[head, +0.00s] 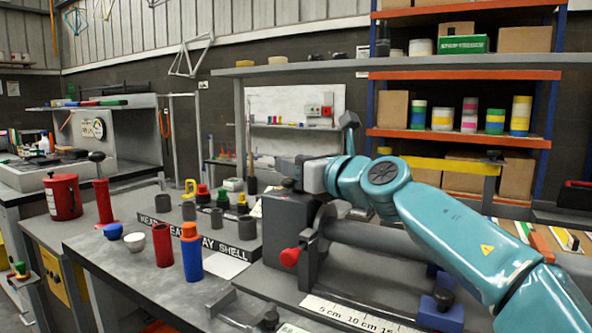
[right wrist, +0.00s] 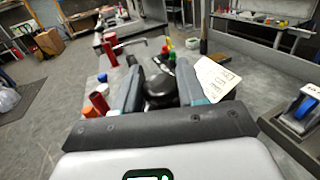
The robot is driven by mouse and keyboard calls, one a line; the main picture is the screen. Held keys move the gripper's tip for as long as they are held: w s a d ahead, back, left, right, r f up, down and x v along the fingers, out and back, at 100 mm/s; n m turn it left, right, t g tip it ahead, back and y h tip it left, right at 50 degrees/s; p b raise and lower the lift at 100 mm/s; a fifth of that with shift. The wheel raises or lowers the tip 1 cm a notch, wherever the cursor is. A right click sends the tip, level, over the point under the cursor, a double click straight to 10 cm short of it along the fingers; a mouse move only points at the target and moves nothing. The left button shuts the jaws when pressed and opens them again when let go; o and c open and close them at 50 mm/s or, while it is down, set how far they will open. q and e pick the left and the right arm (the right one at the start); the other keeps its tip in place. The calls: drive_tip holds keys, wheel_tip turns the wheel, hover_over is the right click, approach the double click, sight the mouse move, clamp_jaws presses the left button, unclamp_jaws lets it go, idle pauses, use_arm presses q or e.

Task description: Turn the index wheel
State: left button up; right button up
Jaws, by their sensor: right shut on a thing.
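A dark grey machine housing (head: 287,225) stands on the bench, with a thick grey cylinder (head: 375,236) lying to its right. A dark round flange (head: 319,232) and a red knob (head: 290,257) show at its front; I cannot tell for sure which part is the index wheel. My right gripper (head: 287,168) is at the top of the housing. In the right wrist view, its fingers (right wrist: 161,92) are shut on a black round knob (right wrist: 160,86), one on each side. The knob is mostly hidden in the head view. My left gripper is not in view.
A grey block (head: 205,236) with several grey cups stands left of the housing. Red (head: 162,245) and blue (head: 192,256) cylinders stand before it. A scale strip (head: 350,312) and a blue clamp (head: 441,310) lie in front. Shelves (head: 465,140) stand behind.

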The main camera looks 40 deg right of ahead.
drive_tip(key=shift+s+r, duration=0.1)
drive_tip(key=o, duration=0.9)
drive_tip(key=shift+o, duration=0.2)
drive_tip(key=s+a, duration=0.1)
drive_tip(key=s, duration=1.1)
